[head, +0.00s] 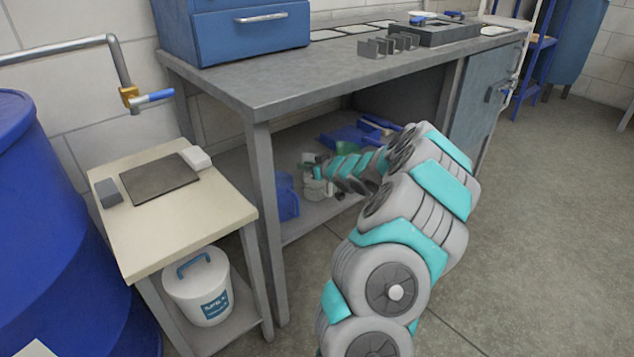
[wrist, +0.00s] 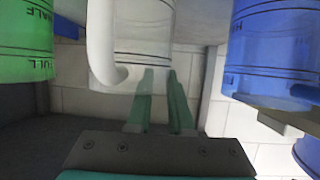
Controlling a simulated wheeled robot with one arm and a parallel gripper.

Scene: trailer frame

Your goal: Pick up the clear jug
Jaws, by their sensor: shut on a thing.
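The clear jug (wrist: 145,42) is at the top middle of the wrist view, a see-through body with dark marking lines and a pale handle (wrist: 103,45) on its left. My gripper (wrist: 164,78) has its two green fingers reaching up to the jug and is shut on it; the exact contact is hard to make out. In the head view, my gripper (head: 316,178) is at the lower shelf under the workbench. The jug is hard to tell apart from it there.
A green jug (wrist: 25,42) stands left of the clear jug in the wrist view and a blue jug (wrist: 275,50) right. The blue jug (head: 286,197) also shows on the lower shelf (head: 305,222). The workbench top (head: 270,82) is overhead; its front leg (head: 267,220) stands left of my gripper.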

